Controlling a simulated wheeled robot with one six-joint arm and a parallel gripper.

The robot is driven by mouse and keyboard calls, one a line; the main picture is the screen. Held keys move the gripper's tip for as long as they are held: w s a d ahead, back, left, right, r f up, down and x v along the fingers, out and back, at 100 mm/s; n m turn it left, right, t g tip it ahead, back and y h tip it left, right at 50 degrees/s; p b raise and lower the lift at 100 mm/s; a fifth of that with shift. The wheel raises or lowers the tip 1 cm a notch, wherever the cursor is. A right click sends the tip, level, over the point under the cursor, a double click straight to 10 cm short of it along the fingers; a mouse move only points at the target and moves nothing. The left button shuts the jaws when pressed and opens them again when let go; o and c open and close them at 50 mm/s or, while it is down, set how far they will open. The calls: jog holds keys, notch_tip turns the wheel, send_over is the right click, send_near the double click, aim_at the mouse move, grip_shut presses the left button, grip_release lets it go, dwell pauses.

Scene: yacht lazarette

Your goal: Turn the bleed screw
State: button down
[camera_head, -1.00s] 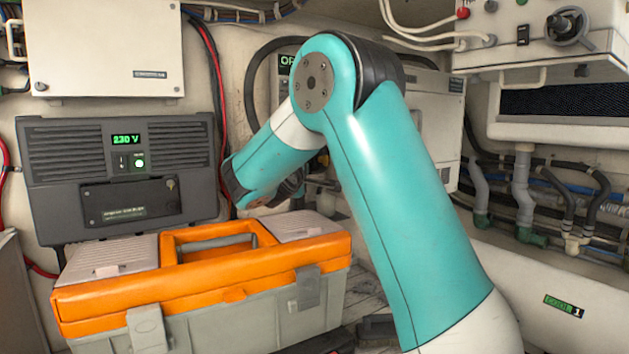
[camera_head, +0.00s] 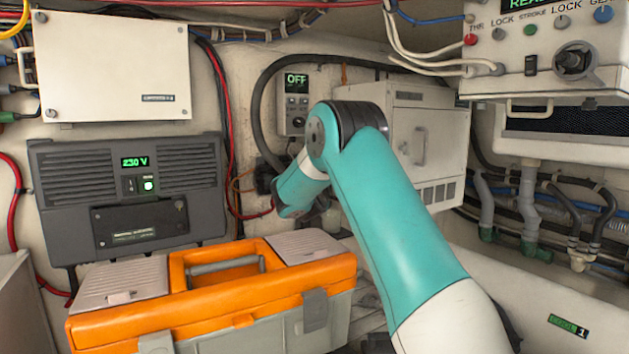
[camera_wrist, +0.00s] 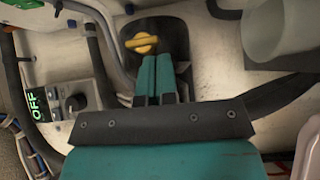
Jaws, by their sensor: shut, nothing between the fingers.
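A yellow wing-shaped screw head (camera_wrist: 142,42), which looks like the bleed screw, sits on a dark plate in the wrist view. My gripper (camera_wrist: 156,62) has its two teal fingers together and empty. Its tips are just below and slightly right of the yellow head in that view. I cannot tell whether they touch it. In the head view my arm reaches toward the back wall, and the fingers and the screw cannot be made out there.
An orange and grey toolbox (camera_head: 225,312) stands in front of the wall. A control box reading OFF (camera_head: 297,101) also shows in the wrist view (camera_wrist: 72,103). A dark 230 V unit (camera_head: 130,190) is at left. Hoses and cables run around the screw.

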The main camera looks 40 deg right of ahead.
jog(key=shift+s+d, duration=0.1)
jog(key=shift+d, duration=0.45)
jog(key=shift+f+b, duration=0.25)
jog(key=shift+b, duration=0.1)
jog(key=shift+d+f+n+t+h+b, duration=0.15)
jog(key=shift+n+t+h+b, duration=0.15)
jog(key=shift+n+h+b, duration=0.35)
jog(key=n+b, duration=0.1)
jog(key=b, duration=0.1)
jog(key=f+n+t+h+b, duration=0.1)
jog(key=shift+s+d+n+t+b, duration=0.1)
jog(key=shift+d+n+t+b, duration=0.2)
jog(key=shift+n+b, duration=0.1)
jog(key=shift+s+d+r+b, duration=0.1)
jog(key=shift+d+b, duration=0.05)
jog(key=shift+b, duration=0.2)
jog(key=shift+s+d, duration=0.2)
jog(key=shift+d, duration=0.8)
jog(key=shift+d, duration=0.1)
dwell(0.5)
